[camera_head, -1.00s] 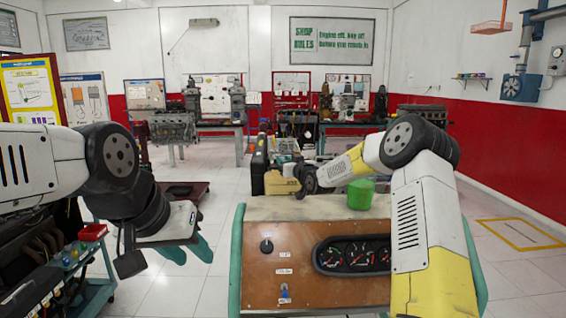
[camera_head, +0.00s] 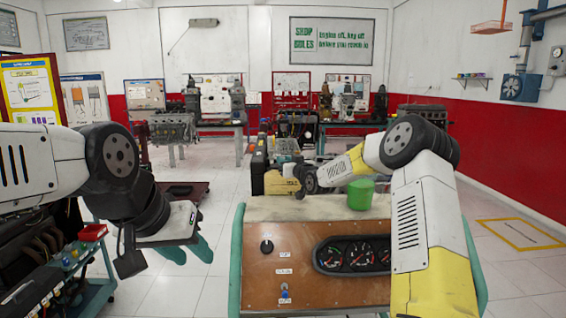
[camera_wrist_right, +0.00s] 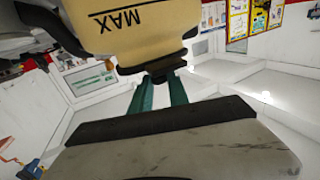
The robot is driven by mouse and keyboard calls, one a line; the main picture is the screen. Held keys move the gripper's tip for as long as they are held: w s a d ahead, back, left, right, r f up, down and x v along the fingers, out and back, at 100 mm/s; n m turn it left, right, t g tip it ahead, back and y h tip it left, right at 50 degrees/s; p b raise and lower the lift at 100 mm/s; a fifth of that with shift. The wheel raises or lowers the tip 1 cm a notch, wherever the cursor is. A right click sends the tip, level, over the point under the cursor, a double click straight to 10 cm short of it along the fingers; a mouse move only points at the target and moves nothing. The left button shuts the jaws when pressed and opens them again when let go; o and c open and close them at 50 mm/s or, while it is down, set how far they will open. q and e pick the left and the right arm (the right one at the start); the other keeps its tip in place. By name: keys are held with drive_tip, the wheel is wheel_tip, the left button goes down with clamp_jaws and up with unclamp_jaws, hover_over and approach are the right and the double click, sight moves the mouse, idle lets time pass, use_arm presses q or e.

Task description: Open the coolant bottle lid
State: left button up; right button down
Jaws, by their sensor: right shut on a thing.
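The coolant bottle is pale yellow with a black MAX mark. It fills the top of the right wrist view (camera_wrist_right: 140,28), where it appears upside down, and shows partly behind my right wrist in the head view (camera_head: 281,184). Its dark lid (camera_wrist_right: 165,65) shows at the bottle's neck in the right wrist view. My right gripper (camera_wrist_right: 158,85), with teal fingers, is shut on the lid. My left gripper (camera_head: 188,251) hangs at the left in the head view, empty, its teal fingers apart, far from the bottle.
A wooden-fronted trainer panel with gauges (camera_head: 300,275) stands close in front of me. A green cylinder (camera_head: 360,194) sits on it beside my right arm. Open floor lies between the cart and panel.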

drive_tip(key=shift+r, duration=0.1)
drive_tip(key=g, duration=0.1)
drive_tip(key=w+r+m+g+h, duration=0.1)
drive_tip(key=shift+w+r+g, duration=0.15)
drive_tip(key=shift+r+g, duration=0.1)
drive_tip(key=shift+g, duration=0.15)
drive_tip(key=shift+w+r+m+g, duration=0.45)
drive_tip(key=shift+w+g, duration=0.15)
drive_tip(key=shift+g, duration=0.5)
drive_tip(key=shift+w+g+h, duration=0.25)
drive_tip(key=shift+g+h, duration=0.05)
drive_tip(key=shift+g, duration=0.3)
use_arm(q)
drive_tip(key=shift+c, duration=0.5)
